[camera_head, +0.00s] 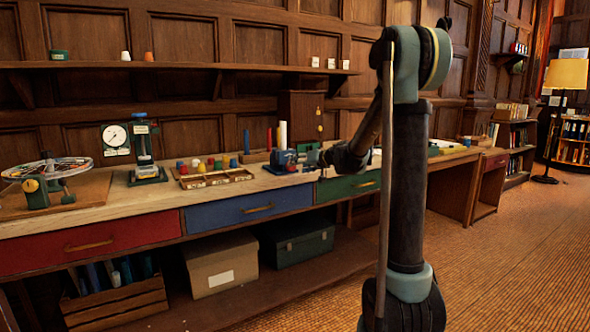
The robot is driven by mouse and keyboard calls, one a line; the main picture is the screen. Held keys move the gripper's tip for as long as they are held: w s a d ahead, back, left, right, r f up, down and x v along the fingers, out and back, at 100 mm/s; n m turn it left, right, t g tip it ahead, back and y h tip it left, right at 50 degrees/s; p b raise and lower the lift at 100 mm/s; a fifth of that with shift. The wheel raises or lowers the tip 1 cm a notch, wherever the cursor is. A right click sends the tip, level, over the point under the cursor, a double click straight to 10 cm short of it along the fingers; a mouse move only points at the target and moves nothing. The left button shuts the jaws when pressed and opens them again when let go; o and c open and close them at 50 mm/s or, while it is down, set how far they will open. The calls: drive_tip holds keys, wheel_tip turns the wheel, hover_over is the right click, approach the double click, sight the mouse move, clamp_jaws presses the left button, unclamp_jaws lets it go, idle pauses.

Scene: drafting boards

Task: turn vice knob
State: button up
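A small blue vice (284,160) stands on the workbench, right of the middle of its top. Its knob is too small to make out clearly. My arm rises at the right of the view and bends down toward the bench. My gripper (322,158) is at the end of the arm, just right of the vice and at about its height. The fingers are dark and small, and partly merge with the vice's right end. I cannot tell whether they touch it, or whether they are open or shut.
The workbench (88,222) has red, blue (243,208) and green drawers. A tray of small coloured pieces (215,178), a press (145,158) and a wheel device (48,180) stand left of the vice. Boxes sit below. The floor (500,250) at the right is clear.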

drive_tip(key=v, duration=0.7)
drive_tip(key=shift+s+d, duration=0.2)
drive_tip(key=shift+d, duration=0.05)
drive_tip(key=shift+s, duration=0.1)
drive_tip(key=s+d+f+m+g+h, duration=0.1)
drive_tip(key=s+d+f, duration=0.5)
drive_tip(key=s, duration=0.9)
drive_tip(key=s+d+f+m+g+h, duration=0.1)
drive_tip(key=s+d+f+g+h, duration=0.3)
drive_tip(key=s+f, duration=0.4)
drive_tip(key=s+d+f+g+h, duration=0.2)
drive_tip(key=s+d+f+h, duration=0.2)
drive_tip(key=s, duration=1.7)
drive_tip(key=d+f, duration=0.3)
drive_tip(key=d, duration=0.1)
drive_tip(key=shift+s+d+m+g+h, duration=0.3)
drive_tip(key=shift+s+d+m+h, duration=0.1)
drive_tip(key=shift+w+f, duration=0.15)
drive_tip(key=shift+w, duration=0.3)
idle(1.3)
